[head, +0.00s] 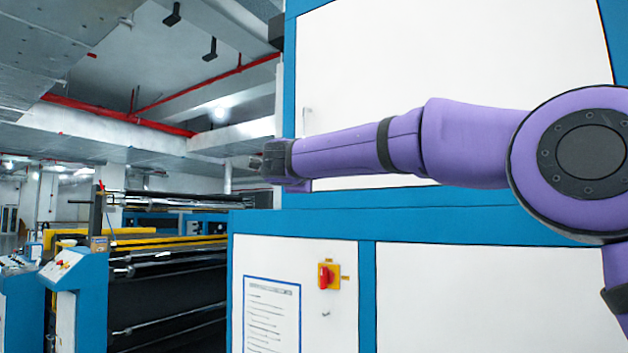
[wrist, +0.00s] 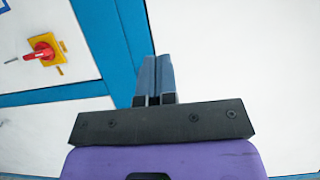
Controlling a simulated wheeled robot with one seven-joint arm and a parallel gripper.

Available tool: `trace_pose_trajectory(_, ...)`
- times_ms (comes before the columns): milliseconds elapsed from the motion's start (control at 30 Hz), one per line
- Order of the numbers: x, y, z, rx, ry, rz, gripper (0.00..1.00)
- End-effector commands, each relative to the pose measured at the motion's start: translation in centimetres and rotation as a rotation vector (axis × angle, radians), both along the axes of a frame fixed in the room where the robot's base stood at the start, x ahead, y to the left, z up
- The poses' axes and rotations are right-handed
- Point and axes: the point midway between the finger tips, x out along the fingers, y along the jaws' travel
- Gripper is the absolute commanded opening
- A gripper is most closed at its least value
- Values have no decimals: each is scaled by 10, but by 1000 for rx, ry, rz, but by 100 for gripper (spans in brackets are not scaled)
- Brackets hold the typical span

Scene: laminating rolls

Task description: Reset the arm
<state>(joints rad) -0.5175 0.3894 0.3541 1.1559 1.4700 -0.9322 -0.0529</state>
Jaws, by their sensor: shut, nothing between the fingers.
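My purple arm reaches across the head view from the right, roughly level, in front of a white and blue cabinet (head: 480,290). My gripper (head: 258,162) is at its left end, near the cabinet's left edge. In the wrist view my gripper (wrist: 155,75) shows its two fingers side by side, shut with nothing held. The fingers lie over the cabinet's blue frame and white panel in that view. I cannot tell how far they are from the cabinet face.
A red rotary switch on a yellow plate (head: 329,276) sits on the cabinet, also in the wrist view (wrist: 44,50). A printed sheet (head: 272,315) hangs below left of it. A roller machine (head: 165,285) with a blue console (head: 75,290) stands at left.

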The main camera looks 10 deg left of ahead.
Motion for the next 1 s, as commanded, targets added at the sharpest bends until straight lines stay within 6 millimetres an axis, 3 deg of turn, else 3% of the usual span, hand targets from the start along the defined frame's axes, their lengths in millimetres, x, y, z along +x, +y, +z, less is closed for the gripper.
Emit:
trace_pose_trajectory(233,-4,1,0,-1,-2,0,0)
trace_pose_trajectory(367,-9,-7,11,-38,-35,26,0)
trace_pose_trajectory(533,-28,-38,37,-201,-136,127,0)
trace_pose_trajectory(667,-53,-65,46,-378,-190,230,0)
trace_pose_trajectory(867,-97,-113,27,-660,-181,377,0)
trace_pose_trajectory(1000,-134,-152,-7,-850,-108,476,0)
